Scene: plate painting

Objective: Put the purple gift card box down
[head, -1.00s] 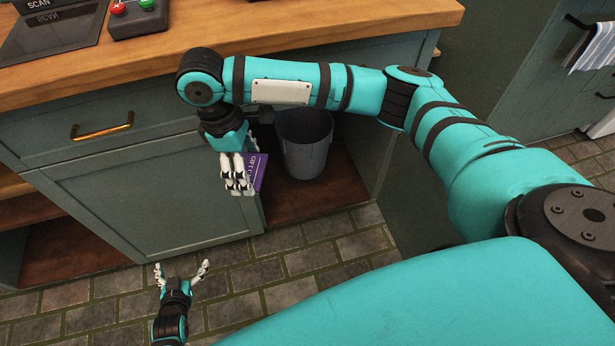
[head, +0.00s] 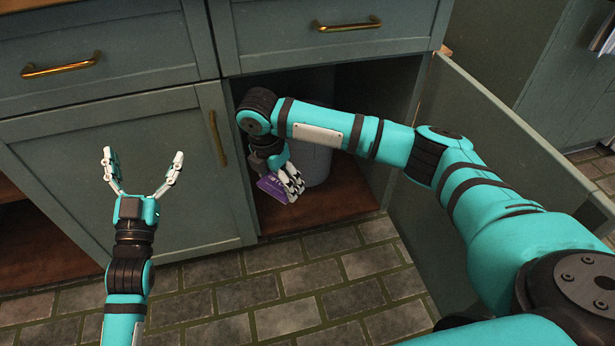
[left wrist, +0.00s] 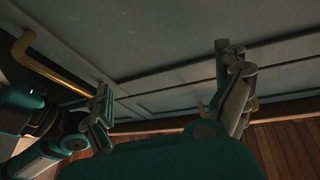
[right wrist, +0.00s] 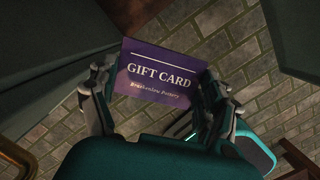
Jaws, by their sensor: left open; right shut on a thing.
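The purple gift card box (head: 271,188) is flat and printed "GIFT CARD" in the right wrist view (right wrist: 160,76). My right gripper (head: 285,188) is shut on it and holds it in the mouth of the open lower cabinet, in front of a grey bin (head: 316,162). In the right wrist view the box sits between the two fingers, above the tiled floor. My left gripper (head: 142,172) is open and empty in front of the closed cabinet door.
The open cabinet's wooden bottom (head: 335,203) has bare room in front of the bin. The open door (head: 480,180) stands to the right of my right arm. Drawers with brass handles (head: 347,24) are above. The tiled floor (head: 285,312) is clear.

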